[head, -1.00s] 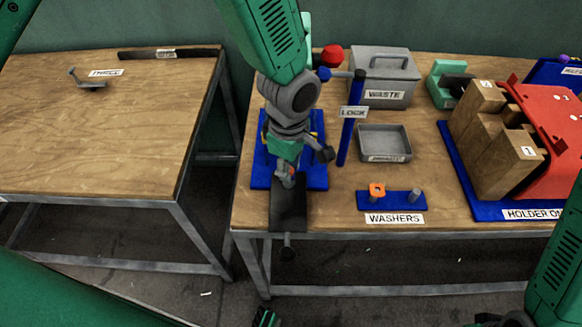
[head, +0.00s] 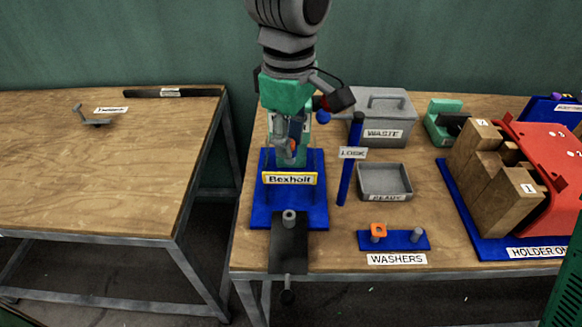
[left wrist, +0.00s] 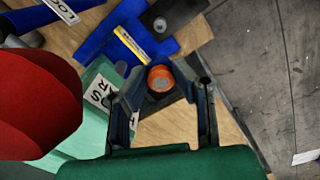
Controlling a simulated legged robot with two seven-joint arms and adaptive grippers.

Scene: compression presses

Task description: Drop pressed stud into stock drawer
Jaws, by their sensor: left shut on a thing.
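My left gripper (head: 290,150) is above the blue base of the press and is shut on the pressed stud (left wrist: 160,78). In the left wrist view the stud is a small orange piece with a grey round centre, between the fingertips. In the head view only a bit of orange shows at the fingers. The press has a blue base (head: 313,210) with a yellow Bexholt label (head: 290,178). A black plate (head: 288,250) with an upright grey peg lies in front of it. I can read no label naming a stock drawer. My right gripper is out of view.
A WASTE bin (head: 383,105), a READY tray (head: 385,197) and a blue washer stand (head: 402,241) are further right. The left table (head: 100,180) is mostly clear.

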